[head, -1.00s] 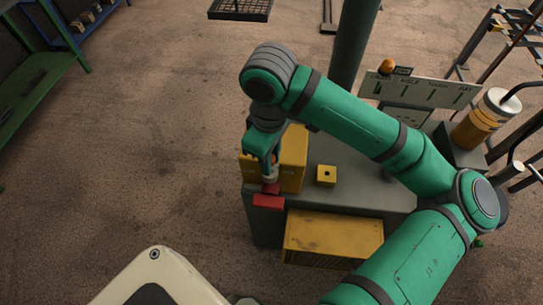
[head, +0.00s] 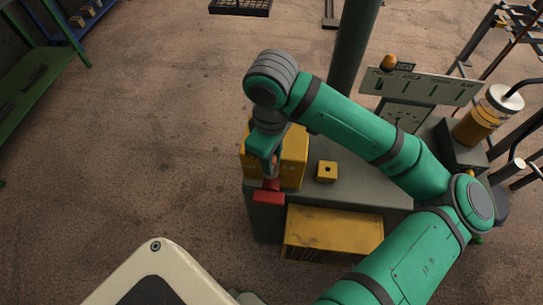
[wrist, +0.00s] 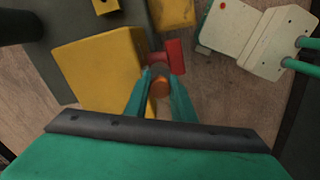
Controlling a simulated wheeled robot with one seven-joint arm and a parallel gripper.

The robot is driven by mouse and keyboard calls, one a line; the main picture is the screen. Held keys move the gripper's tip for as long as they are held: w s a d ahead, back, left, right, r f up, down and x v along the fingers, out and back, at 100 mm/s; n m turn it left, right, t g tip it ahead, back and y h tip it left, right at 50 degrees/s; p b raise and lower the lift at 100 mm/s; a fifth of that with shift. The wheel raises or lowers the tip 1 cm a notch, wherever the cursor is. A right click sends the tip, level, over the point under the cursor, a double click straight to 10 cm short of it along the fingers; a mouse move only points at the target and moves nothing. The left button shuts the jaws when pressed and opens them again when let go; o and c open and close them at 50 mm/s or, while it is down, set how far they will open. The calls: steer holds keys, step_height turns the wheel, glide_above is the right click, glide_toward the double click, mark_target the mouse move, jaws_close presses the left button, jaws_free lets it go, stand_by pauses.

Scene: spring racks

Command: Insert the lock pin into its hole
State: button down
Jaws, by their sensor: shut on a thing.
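My gripper (head: 268,165) points down at the left front corner of the grey bench, beside a large yellow block (head: 293,156).
A small yellow block with a dark hole (head: 327,171) sits on the bench (head: 370,187) to the right. A yellow bin (head: 333,232) is below the bench front. A sign panel (head: 420,86), a dark post (head: 352,50) and an amber cylinder (head: 474,126) stand behind.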

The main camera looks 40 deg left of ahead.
steer(key=shift+f, duration=0.15)
steer(key=c, duration=1.4)
jaws_free()
steer(key=shift+c, duration=0.2)
steer(key=shift+r, duration=0.55)
step_height(320, 180, up, 10)
steer(key=shift+f, duration=0.15)
steer(key=shift+w, duration=0.1)
